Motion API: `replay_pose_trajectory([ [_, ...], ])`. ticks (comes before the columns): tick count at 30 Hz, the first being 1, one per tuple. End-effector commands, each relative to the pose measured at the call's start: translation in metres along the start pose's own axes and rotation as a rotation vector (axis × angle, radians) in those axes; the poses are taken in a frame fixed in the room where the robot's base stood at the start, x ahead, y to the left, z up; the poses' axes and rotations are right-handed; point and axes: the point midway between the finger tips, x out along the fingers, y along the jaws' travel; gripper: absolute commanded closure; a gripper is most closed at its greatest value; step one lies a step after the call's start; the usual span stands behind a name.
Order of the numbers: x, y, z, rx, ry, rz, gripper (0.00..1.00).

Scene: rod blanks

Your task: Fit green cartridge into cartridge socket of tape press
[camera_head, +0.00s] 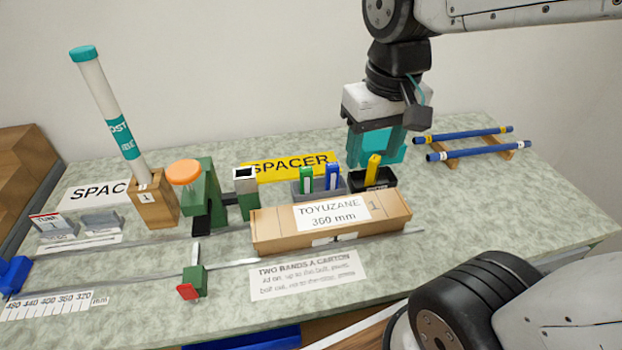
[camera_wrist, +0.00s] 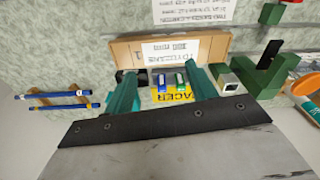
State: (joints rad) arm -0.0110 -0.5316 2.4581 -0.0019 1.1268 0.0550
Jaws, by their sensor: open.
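The green cartridge (camera_head: 306,180) stands upright in a grey holder (camera_head: 320,190), to the left of a blue cartridge (camera_head: 333,177). In the wrist view the green cartridge (camera_wrist: 181,79) and the blue cartridge (camera_wrist: 161,83) show between my fingers, some way beyond them. The green tape press (camera_head: 207,195) has an orange knob (camera_head: 184,172). A green block with a pale-rimmed square opening (camera_head: 246,178), probably the cartridge socket, is at its right side. My gripper (camera_head: 377,152) is open and empty, above and behind the black bin, right of the green cartridge.
A long carton (camera_head: 330,228) lies in front of the holders. A tall capped tube (camera_head: 110,115) stands in a wooden block at left. Blue rods (camera_head: 467,144) lie on a rack at right; the right front tabletop is clear.

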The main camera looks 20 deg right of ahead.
Motion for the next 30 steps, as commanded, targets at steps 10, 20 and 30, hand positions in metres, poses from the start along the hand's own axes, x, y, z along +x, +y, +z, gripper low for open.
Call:
replay_pose_trajectory([
  [10,0.071,-0.018,-0.126,0.088,-0.059,0.004,0.44],
  [20,0.152,-0.036,-0.195,0.144,-0.085,0.009,0.44],
  [30,0.188,-0.038,-0.203,0.153,-0.09,0.01,0.44],
])
